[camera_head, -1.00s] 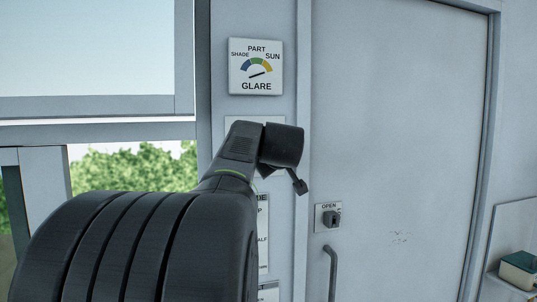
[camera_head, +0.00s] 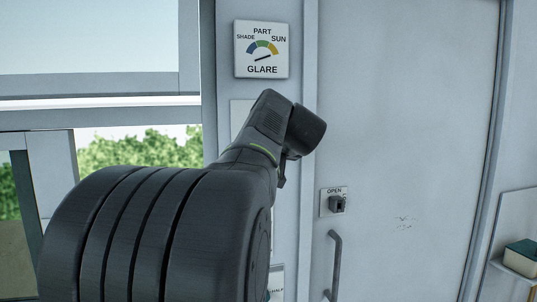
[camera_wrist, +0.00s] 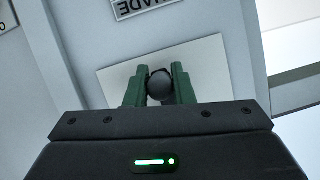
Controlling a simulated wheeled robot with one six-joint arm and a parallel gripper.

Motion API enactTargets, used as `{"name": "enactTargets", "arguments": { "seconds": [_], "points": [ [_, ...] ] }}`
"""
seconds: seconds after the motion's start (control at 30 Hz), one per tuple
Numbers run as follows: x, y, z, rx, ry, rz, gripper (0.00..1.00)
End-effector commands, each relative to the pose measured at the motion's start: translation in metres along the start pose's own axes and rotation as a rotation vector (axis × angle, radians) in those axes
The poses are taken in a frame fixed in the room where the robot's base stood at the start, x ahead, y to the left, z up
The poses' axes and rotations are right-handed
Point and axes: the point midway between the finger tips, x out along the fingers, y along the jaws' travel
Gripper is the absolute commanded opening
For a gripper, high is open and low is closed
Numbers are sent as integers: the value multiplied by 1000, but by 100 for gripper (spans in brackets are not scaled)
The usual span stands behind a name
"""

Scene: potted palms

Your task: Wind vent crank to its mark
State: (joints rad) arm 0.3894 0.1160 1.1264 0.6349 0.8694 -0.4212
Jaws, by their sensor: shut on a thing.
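In the wrist view, a dark round knob (camera_wrist: 160,84), seen end-on, sits between the two green fingers of my gripper (camera_wrist: 160,78). The fingers are shut on it; it looks like the vent crank's handle. A pale plate (camera_wrist: 207,60) lies behind it on the wall. The crank's arm, its pivot and any mark are hidden from me. In the head view, my arm covers the crank and the fingers, and only an edge of a pale plate (camera_head: 238,114) shows beside my wrist.
A GLARE dial (camera_head: 261,49) hangs above my wrist, its needle slanting up to the right. To the right are a grey door (camera_head: 410,120), an OPEN switch (camera_head: 337,203) and a bar handle (camera_head: 335,265). A window is on the left.

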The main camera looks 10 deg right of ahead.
Motion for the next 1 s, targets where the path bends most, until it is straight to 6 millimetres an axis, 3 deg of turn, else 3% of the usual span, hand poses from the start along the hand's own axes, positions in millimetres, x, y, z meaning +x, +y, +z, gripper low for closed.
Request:
{"name": "enactTargets", "arguments": {
  "seconds": [0.67, 0.7, 0.8, 1.0],
  "points": [
    [1, -4, 1, 62, -2, -27, 0],
    [1, -4, 1, 62, -2, -27, 26],
    [1, -4, 1, 61, -1, -27, 43],
    [0, -4, 1, 61, -1, -26, 43]
  ]
}}
